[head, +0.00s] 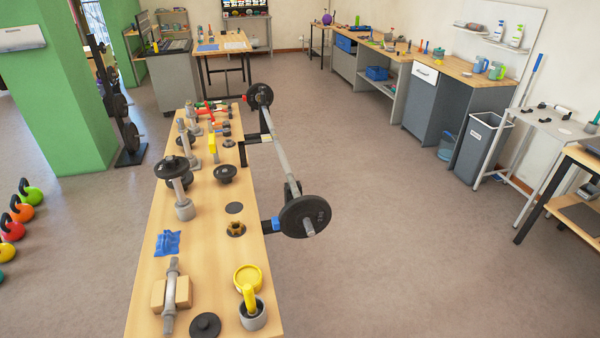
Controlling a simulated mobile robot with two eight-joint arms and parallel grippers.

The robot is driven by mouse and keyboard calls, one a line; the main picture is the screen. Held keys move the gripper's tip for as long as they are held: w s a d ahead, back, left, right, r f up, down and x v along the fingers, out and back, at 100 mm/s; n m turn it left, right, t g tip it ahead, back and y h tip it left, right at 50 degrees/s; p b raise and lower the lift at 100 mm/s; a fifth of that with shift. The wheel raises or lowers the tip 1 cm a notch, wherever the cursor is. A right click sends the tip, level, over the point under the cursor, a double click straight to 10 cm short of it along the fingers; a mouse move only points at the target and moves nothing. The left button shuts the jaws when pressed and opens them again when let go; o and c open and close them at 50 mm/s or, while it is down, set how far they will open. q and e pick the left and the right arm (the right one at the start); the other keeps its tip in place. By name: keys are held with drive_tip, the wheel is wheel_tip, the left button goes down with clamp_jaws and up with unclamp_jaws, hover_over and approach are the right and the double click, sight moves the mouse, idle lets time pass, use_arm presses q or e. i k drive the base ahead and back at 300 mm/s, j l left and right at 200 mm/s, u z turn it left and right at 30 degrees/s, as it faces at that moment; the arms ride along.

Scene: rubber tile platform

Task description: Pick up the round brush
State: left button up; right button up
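No round brush can be made out for certain. On the near end of the long wooden bench (212,275), a yellow handle-like piece (249,296) stands in a grey round cup (254,318); I cannot tell whether it is a brush. Beside it is a round yellow item (247,275). A small dark round piece with a brownish centre (236,229) lies farther up the bench, too small to identify. Neither of my grippers is in view.
A barbell (275,145) rests along the bench's right side, its near plate (305,216) jutting over the floor. Dumbbell parts, a blue cloth (167,243) and a black disc (205,325) crowd the bench. Kettlebells (22,210) stand at left.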

sight(248, 290)
drive_tip(key=j+z, duration=0.2)
drive_tip(key=j, duration=0.2)
drive_tip(key=k+j+z, duration=0.15)
drive_tip(key=j, duration=0.25)
drive_tip(key=k+j+z, duration=0.2)
drive_tip(key=j, duration=0.2)
drive_tip(key=i+j+z, duration=0.1)
drive_tip(key=j+z, duration=0.15)
drive_tip(key=j, duration=0.2)
drive_tip(key=j+z, duration=0.25)
drive_tip(key=j, duration=0.2)
